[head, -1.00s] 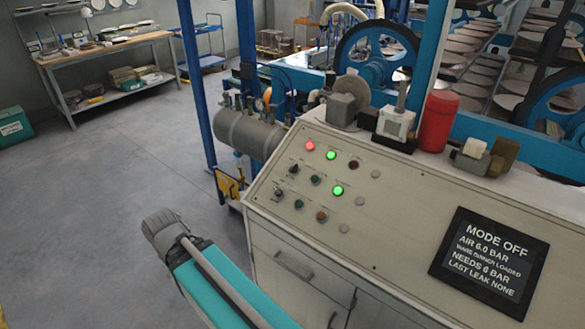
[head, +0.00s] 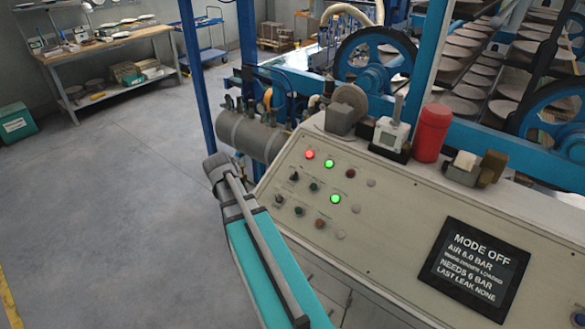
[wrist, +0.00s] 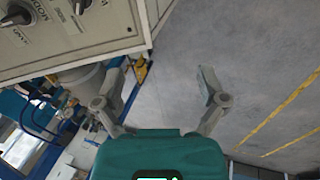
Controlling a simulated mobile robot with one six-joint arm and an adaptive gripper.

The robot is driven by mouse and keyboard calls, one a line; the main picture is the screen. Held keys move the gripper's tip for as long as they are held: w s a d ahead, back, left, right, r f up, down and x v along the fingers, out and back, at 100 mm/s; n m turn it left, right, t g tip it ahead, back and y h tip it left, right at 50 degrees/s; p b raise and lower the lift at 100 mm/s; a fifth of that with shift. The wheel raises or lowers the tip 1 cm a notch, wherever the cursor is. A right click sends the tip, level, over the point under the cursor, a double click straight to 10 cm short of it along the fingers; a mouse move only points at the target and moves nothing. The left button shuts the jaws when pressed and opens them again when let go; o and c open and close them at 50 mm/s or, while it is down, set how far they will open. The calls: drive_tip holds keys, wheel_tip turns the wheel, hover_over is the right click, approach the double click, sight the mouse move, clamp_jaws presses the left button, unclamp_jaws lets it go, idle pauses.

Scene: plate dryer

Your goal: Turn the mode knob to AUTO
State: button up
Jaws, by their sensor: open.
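The mode knob is a small dark knob (head: 294,176) at the left end of the sloping control panel (head: 395,230). In the wrist view the mode knob (wrist: 15,17) is at the upper left, cut by the frame edge, beside a partly visible "MODE" label. A second dark knob (head: 279,199) sits just below it in the head view. The screen (head: 471,264) reads "MODE OFF". My gripper (wrist: 160,78) is open and empty, out over the floor past the panel's corner, apart from both knobs. The head view shows my arm but not clear fingertips.
Lit red (head: 310,154) and green buttons sit close to the knobs. A grey tank (head: 250,136) and blue post (head: 195,85) stand beyond the panel's left end. A red canister (head: 431,132) stands behind the panel. The floor (head: 110,200) at left is open.

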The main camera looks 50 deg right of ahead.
sight(293, 175)
drive_tip(key=d+r+h+p, duration=0.1)
drive_tip(key=d+r+p, duration=0.1)
drive_tip(key=d, duration=0.7)
drive_tip(key=s+d+r+h+p, duration=0.1)
drive_tip(key=d+r+p, duration=0.1)
drive_tip(key=d+r, duration=0.3)
drive_tip(key=d, duration=0.4)
drive_tip(key=shift+s+r+n+p, duration=0.25)
drive_tip(key=shift+s+n+p, duration=0.05)
drive_tip(key=shift+p, duration=0.05)
drive_tip(key=shift+f, duration=0.2)
drive_tip(key=b+x, duration=0.8)
drive_tip(key=x, duration=0.1)
drive_tip(key=b+x, duration=0.4)
drive_tip(key=shift+s+d+f, duration=0.1)
drive_tip(key=shift+s+d, duration=0.15)
drive_tip(key=shift+d, duration=0.1)
